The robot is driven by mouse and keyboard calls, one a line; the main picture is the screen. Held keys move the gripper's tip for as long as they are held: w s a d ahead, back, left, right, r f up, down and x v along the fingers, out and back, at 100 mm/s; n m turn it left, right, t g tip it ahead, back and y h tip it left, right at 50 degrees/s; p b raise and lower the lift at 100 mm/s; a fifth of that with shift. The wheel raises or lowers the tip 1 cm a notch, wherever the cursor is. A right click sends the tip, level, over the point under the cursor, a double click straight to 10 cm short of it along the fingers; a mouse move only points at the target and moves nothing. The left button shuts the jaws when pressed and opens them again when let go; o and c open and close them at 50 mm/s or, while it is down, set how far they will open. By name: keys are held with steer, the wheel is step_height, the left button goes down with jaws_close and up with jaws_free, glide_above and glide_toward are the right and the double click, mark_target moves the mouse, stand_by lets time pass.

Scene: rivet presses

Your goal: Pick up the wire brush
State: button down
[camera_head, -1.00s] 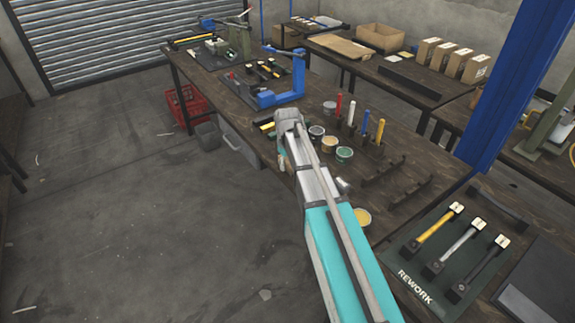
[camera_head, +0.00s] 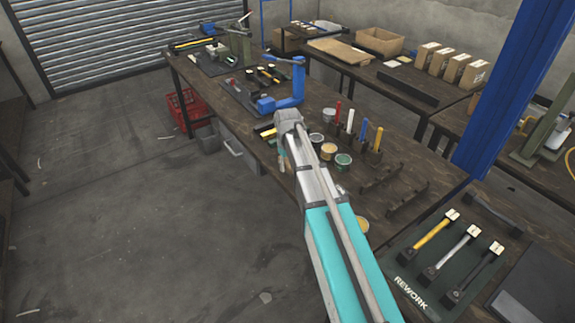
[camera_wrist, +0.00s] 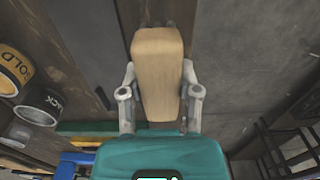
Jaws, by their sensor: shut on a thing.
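The wire brush (camera_wrist: 158,50) shows in the wrist view as a pale wooden block, seen from above. My gripper (camera_wrist: 160,88) has a finger on each side of it and is shut on it. The bristles are hidden. The brush is over the bench's front edge region, with bench on its left and floor on its right. In the head view my arm and wrist cover the gripper and most or all of the brush.
Open paint cans (camera_head: 328,151) stand just right of my wrist, with upright coloured-handled tools (camera_head: 362,130) behind. A blue press frame (camera_head: 290,90) stands farther back. Three hammers lie on a REWORK mat (camera_head: 403,272) at front right.

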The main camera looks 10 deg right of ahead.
steer(key=s+r+p, duration=0.9)
steer(key=s, duration=0.5)
steer(key=shift+r, duration=0.35)
steer(key=c, duration=1)
jaws_free()
steer(key=c, duration=0.3)
steer(key=shift+d, duration=0.1)
steer(key=shift+s, duration=0.1)
